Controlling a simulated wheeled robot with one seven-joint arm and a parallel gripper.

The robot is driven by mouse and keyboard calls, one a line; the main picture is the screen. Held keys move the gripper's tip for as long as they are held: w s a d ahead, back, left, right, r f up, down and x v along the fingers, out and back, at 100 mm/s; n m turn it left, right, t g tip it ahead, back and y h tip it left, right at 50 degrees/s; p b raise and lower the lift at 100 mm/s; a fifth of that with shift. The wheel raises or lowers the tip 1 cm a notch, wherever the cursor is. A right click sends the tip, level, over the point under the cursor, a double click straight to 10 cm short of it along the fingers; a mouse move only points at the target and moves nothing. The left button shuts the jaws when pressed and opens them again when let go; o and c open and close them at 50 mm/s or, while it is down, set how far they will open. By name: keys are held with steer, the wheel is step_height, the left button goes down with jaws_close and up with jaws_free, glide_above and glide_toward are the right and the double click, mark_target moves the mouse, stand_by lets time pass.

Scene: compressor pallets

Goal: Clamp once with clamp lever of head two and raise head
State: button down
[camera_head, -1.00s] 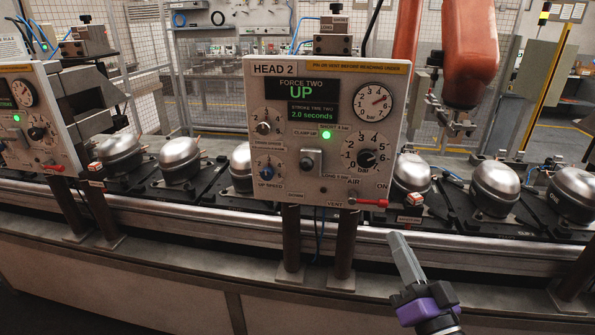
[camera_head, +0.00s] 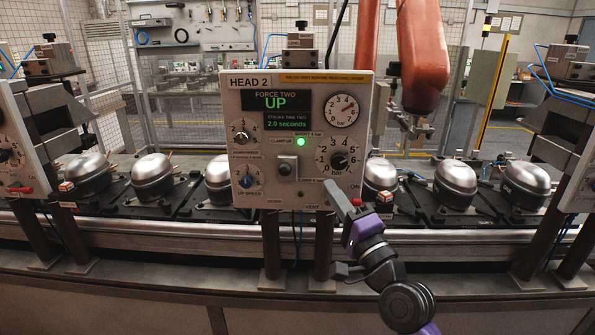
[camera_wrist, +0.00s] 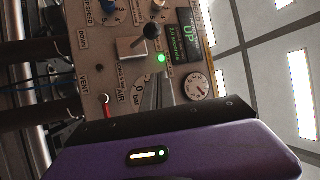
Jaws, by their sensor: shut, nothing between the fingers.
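The HEAD 2 panel (camera_head: 297,140) stands in the middle of the head view; its display (camera_head: 278,102) reads FORCE TWO UP, stroke time 2.0 seconds, and a green lamp (camera_head: 301,142) is lit. The clamp lever (camera_head: 285,168), a dark knob on a grey plate, sits below the lamp. In the wrist view its dark ball knob (camera_wrist: 152,31) shows beside the green lamp. My gripper (camera_head: 331,188) is shut and empty, in front of the panel's lower right, to the right of and slightly below the lever. Whether it touches the panel cannot be told.
A red valve handle (camera_head: 357,201) by the AIR label is close to my gripper. Silver compressors (camera_head: 455,178) sit on dark pallets along the conveyor (camera_head: 440,240). Neighbouring panels stand at the left (camera_head: 18,160) and right edges. An orange robot arm (camera_head: 420,55) hangs behind.

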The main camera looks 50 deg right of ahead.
mark_target(286, 169)
steer(key=shift+r, duration=0.1)
steer(key=p+x, duration=0.3)
steer(key=x, duration=0.7)
steer(key=shift+w+a+f+p, duration=0.1)
steer(key=shift+a+f+p, duration=0.2)
steer(key=shift+a, duration=0.35)
steer(key=shift+w+a+f+p, duration=0.1)
steer(key=shift+a+p, duration=0.25)
steer(key=shift+a, duration=0.25)
steer(key=shift+w+a+f+p, duration=0.1)
steer(key=shift+a+f+p, duration=0.2)
steer(key=shift+a, duration=0.35)
steer(key=shift+f+b, duration=0.15)
steer(key=shift+b, duration=0.55)
steer(key=shift+t+b, duration=0.3)
steer(key=shift+b, duration=0.55)
steer(key=shift+s+a+f+n+b, duration=0.1)
steer(key=shift+f+n+b, duration=0.15)
steer(key=shift+b, duration=1.35)
